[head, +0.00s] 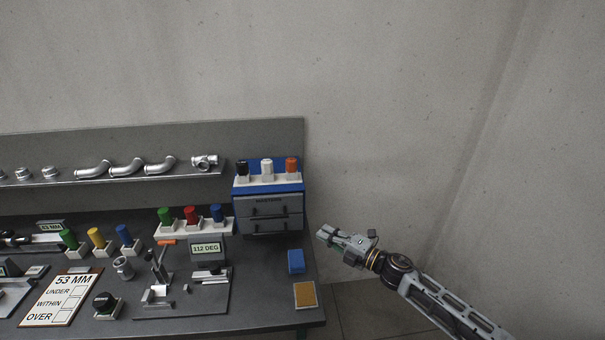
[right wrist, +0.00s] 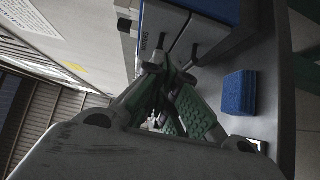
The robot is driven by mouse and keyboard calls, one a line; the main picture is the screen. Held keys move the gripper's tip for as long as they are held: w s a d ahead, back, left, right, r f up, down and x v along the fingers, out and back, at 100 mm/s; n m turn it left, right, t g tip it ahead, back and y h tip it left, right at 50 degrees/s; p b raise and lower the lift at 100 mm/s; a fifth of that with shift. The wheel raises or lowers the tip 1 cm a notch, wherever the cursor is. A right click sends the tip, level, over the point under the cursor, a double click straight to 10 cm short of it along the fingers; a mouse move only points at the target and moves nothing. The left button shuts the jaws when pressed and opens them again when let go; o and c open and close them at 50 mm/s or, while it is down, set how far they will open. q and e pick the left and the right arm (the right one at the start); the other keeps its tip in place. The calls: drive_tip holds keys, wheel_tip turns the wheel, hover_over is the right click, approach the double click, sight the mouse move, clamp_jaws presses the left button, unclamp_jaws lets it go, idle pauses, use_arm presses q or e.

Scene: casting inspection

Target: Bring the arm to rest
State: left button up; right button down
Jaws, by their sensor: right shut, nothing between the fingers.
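My right arm comes in from the lower right in the head view. Its gripper (head: 328,236) is shut and empty, off the right edge of the bench and apart from everything on it. In the right wrist view the green-padded fingers (right wrist: 165,85) are together with nothing between them. The grey drawer cabinet with a blue top (head: 270,212) stands to the left of the gripper in the head view; it also shows beyond the fingers in the right wrist view (right wrist: 190,38). My left gripper is not in view.
A blue block (head: 296,261) and a tan pad (head: 305,295) lie near the bench's right edge. A gauge with a "112 DEG" display (head: 207,248), a "53 MM" card (head: 62,300) and coloured plugs (head: 191,215) crowd the bench. Free floor and bare wall lie to the right.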

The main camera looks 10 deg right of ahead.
drive_tip(key=d+f+m+t+h, duration=0.1)
drive_tip(key=d+f+m+h, duration=0.3)
drive_tip(key=f, duration=0.6)
drive_tip(key=d+f+m+h, duration=0.2)
drive_tip(key=d+f+m, duration=0.3)
drive_tip(key=f, duration=0.4)
drive_tip(key=s+d+f+m+g+h, duration=0.1)
drive_tip(key=s+d+f+m+h, duration=0.3)
drive_tip(key=f, duration=0.6)
drive_tip(key=s+d+f+m+g+h, duration=0.1)
drive_tip(key=s+d+f+m+g, duration=0.3)
drive_tip(key=f, duration=0.6)
drive_tip(key=s+a+f+m+g+h, duration=0.1)
drive_tip(key=s+f+m+g, duration=0.1)
drive_tip(key=s+f, duration=0.7)
drive_tip(key=s+f+m+g, duration=0.15)
drive_tip(key=s+f, duration=0.35)
drive_tip(key=s, duration=0.8)
drive_tip(key=s+a+f+m+g+h, duration=0.1)
drive_tip(key=s+f+m+g, duration=0.1)
drive_tip(key=s+f, duration=0.7)
drive_tip(key=s+a+f+m+g, duration=0.1)
drive_tip(key=s+a+m+g, duration=0.1)
drive_tip(key=s, duration=1.3)
drive_tip(key=shift+s+a+f, duration=0.2)
drive_tip(key=shift+s+a, duration=0.1)
drive_tip(key=shift+a, duration=0.2)
